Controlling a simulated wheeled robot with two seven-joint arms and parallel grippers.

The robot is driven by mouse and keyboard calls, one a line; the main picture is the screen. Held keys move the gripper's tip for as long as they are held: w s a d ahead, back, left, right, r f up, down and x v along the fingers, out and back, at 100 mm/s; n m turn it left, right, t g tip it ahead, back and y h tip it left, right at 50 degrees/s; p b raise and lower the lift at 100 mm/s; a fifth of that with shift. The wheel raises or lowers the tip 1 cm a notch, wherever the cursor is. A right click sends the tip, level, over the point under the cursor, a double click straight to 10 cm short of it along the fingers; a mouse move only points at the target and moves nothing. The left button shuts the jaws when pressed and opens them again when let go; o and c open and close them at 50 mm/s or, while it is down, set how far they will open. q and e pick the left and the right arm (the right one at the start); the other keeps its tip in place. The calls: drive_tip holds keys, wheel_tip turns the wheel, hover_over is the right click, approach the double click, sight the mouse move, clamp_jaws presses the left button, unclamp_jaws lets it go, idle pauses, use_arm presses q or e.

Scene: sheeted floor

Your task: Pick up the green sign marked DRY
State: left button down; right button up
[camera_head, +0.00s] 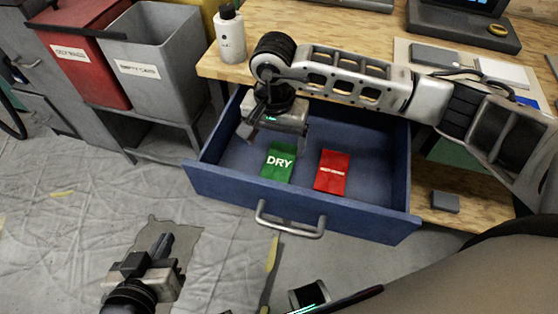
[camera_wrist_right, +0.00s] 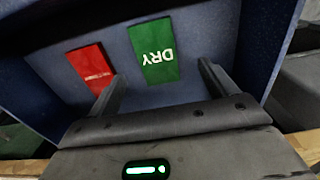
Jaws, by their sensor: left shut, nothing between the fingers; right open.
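The green sign marked DRY (camera_head: 278,163) lies flat in the open blue drawer (camera_head: 300,205), left of a red sign (camera_head: 332,171). In the right wrist view the green sign (camera_wrist_right: 153,51) lies ahead of and between the two fingers. My right gripper (camera_head: 268,136) is over the drawer, behind the green sign in the head view. It is open and empty, and its fingers also show in the right wrist view (camera_wrist_right: 162,82). The red sign (camera_wrist_right: 90,68) is beyond the left finger there. My left gripper (camera_head: 163,243) is shut and empty over the floor at lower left.
The drawer handle (camera_head: 290,224) sticks out in front. The wooden worktop (camera_head: 290,30) is above the drawer, with a white bottle (camera_head: 230,36) at its left corner. Red (camera_head: 85,50) and grey (camera_head: 150,60) bins stand left. Sheeted floor at left is mostly clear.

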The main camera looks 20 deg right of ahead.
sight(279, 162)
drive_tip(key=shift+d+f, duration=0.2)
drive_tip(key=shift+f, duration=1.5)
drive_tip(key=shift+d+f, duration=0.2)
drive_tip(key=shift+f, duration=1.45)
drive_tip(key=c, duration=1.1)
